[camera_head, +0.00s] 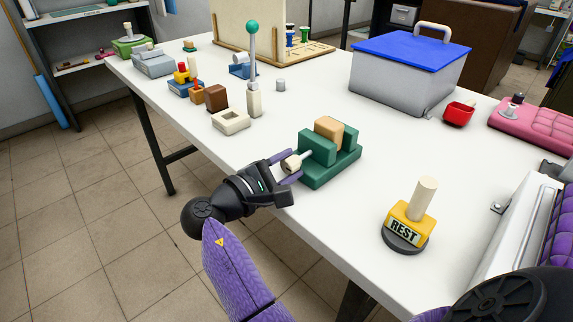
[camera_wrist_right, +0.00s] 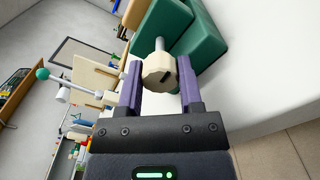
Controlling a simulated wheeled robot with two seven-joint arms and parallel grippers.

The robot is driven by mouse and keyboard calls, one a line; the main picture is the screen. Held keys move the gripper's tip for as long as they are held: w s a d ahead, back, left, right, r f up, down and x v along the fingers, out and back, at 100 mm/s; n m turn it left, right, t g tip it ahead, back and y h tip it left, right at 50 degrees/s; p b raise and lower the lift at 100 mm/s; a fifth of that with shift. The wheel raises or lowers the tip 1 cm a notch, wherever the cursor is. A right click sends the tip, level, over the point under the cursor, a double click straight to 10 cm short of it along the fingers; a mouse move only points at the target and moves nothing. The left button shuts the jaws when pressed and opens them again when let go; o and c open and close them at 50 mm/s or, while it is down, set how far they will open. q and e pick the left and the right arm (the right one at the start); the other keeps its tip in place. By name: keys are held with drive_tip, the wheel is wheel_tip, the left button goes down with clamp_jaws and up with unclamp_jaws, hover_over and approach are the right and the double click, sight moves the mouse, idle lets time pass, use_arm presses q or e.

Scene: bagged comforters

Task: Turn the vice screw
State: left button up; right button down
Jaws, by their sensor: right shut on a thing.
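The green vice (camera_head: 318,179) sits on the white table near its front edge, with a tan block (camera_head: 328,128) between its jaws. Its screw is a grey rod with a cream knob (camera_head: 290,162) on the side towards my arm. My right gripper (camera_head: 288,167) is shut on the knob, with one purple finger on each side. The right wrist view shows the knob (camera_wrist_right: 159,74) between the fingers, with a dark mark on its face and the rod leading to the green vice (camera_wrist_right: 195,45). My left gripper is not in view.
A yellow "REST" stand (camera_head: 409,224) with a peg is right of the vice. A cream square block (camera_head: 231,121) and a lever with a green ball (camera_head: 252,27) stand behind.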

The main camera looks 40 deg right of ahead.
drive_tip(key=m+b, duration=0.1)
drive_tip(key=m, duration=0.3)
drive_tip(key=shift+f+m, duration=0.15)
drive_tip(key=shift+m, duration=0.15)
drive_tip(key=m+b, duration=0.1)
drive_tip(key=m, duration=0.1)
drive_tip(key=shift+m, duration=0.3)
drive_tip(key=m+b, duration=0.1)
drive_tip(key=m, duration=0.2)
drive_tip(key=shift+f+m+b, duration=0.1)
drive_tip(key=shift+m+b, duration=0.2)
drive_tip(key=shift+m, duration=0.1)
drive_tip(key=shift+m+b, duration=0.3)
drive_tip(key=shift+m, duration=0.5)
drive_tip(key=shift+c, duration=1.5)
unclamp_jaws()
drive_tip(key=shift+o, duration=0.2)
